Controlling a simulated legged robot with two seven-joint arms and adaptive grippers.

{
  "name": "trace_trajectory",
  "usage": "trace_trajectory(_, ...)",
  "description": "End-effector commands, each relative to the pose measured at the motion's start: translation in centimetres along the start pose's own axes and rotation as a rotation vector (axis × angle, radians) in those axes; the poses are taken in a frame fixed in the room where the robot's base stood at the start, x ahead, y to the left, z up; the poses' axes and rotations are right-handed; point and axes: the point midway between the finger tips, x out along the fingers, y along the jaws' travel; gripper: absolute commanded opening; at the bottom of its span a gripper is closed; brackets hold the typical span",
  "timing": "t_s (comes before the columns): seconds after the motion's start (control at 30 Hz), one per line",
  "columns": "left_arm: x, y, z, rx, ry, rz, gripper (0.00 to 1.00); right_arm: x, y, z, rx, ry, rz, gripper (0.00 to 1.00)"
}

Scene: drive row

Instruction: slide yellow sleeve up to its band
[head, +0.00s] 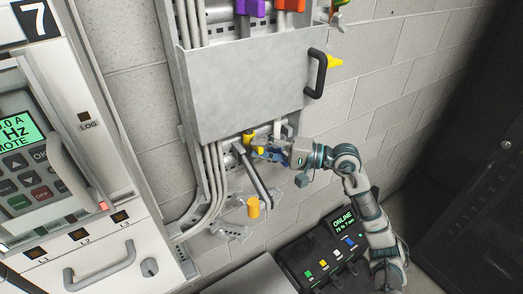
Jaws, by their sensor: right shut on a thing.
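My right gripper (268,153) reaches in from the right, just below the grey metal cover. It is shut on a small yellow piece (249,139), which I take to be the yellow sleeve; the fingers partly hide it. A second, orange-yellow cylinder (253,208) is lower down, beside the end of a dark slanted bar, apart from the gripper. I cannot make out the band; the cover or the gripper may hide it. My left gripper is not in view.
The grey cover (250,85) with a black handle (317,74) overhangs the work spot. Pale cables (212,165) run down its left side. A drive cabinet (110,200) stands at left. An ONLINE console (325,245) sits below my right arm.

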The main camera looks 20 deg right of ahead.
Motion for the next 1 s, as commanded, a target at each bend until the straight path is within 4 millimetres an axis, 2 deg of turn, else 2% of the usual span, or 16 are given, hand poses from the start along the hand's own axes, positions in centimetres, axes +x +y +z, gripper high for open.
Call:
trace_trajectory(0.03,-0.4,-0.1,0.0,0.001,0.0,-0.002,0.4,-0.1,-1.4,-0.1,-0.007,0.005,-0.003,0.0)
trace_trajectory(0.13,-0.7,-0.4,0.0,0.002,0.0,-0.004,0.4,-0.1,-2.7,-0.1,-0.006,0.005,-0.003,0.0)
trace_trajectory(0.47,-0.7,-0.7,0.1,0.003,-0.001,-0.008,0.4,-0.2,-3.3,-0.1,-0.004,0.006,-0.008,0.0)
trace_trajectory(0.5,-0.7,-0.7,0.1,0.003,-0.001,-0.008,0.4,-0.2,-3.3,-0.1,-0.004,0.007,-0.008,0.38)
trace_trajectory(0.57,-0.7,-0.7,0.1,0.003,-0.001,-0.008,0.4,-0.2,-3.3,-0.1,-0.004,0.007,-0.009,0.53)
trace_trajectory(0.6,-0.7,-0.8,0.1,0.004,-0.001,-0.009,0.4,-0.2,-3.3,-0.1,-0.004,0.006,-0.008,0.56)
trace_trajectory(0.87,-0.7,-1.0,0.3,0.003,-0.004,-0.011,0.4,-0.1,-3.0,0.0,-0.002,0.003,-0.003,0.56)
trace_trajectory(1.0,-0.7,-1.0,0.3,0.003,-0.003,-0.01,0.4,-1.0,-2.9,-0.1,0.0,0.004,0.001,0.56)
